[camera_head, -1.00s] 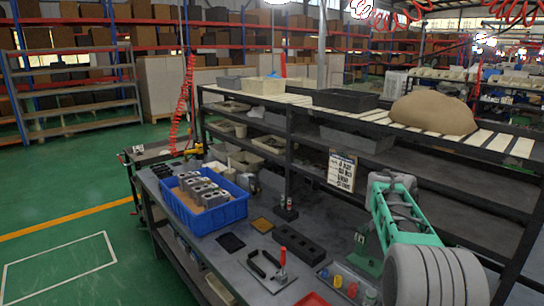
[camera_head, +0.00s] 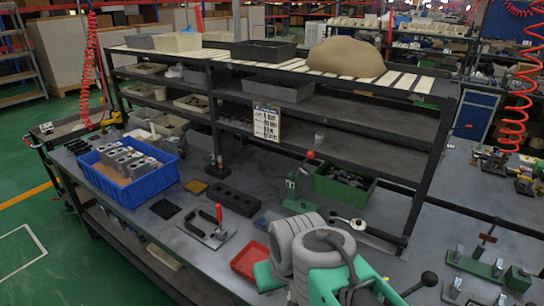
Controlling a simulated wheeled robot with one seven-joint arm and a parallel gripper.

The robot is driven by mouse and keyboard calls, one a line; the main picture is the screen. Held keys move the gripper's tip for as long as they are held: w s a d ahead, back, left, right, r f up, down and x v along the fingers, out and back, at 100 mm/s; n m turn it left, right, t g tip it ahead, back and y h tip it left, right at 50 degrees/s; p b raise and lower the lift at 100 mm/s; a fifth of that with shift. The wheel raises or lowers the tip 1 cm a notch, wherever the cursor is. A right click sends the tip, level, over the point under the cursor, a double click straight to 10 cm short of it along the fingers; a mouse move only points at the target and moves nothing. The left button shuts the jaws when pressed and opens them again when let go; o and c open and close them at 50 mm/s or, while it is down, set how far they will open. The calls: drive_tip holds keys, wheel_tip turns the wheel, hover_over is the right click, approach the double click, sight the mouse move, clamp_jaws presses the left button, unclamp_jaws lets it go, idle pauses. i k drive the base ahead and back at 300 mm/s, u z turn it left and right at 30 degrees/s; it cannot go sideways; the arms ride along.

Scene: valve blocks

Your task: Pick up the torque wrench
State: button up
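A long dark tool with a round silver head, which looks like the torque wrench (camera_head: 378,233), lies on the grey workbench (camera_head: 205,265) right of centre. Its head is at the left and its black handle runs toward the right, near a shelf post. My grey and green arm rises from the bottom of the picture, left of and nearer than the tool. My gripper's fingertips do not show.
A blue crate (camera_head: 130,190) of grey blocks stands at the left. A red tray (camera_head: 250,260), a red-handled clamp (camera_head: 212,228) and a green bin (camera_head: 343,186) are on the bench. A shelf rack (camera_head: 330,107) stands behind. Metal fixtures (camera_head: 480,265) lie at right.

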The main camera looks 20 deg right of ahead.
sight(332, 216)
drive_tip(key=k, duration=0.5)
drive_tip(key=z, duration=3.4)
drive_tip(key=i, duration=0.1)
drive_tip(key=u, duration=2.65)
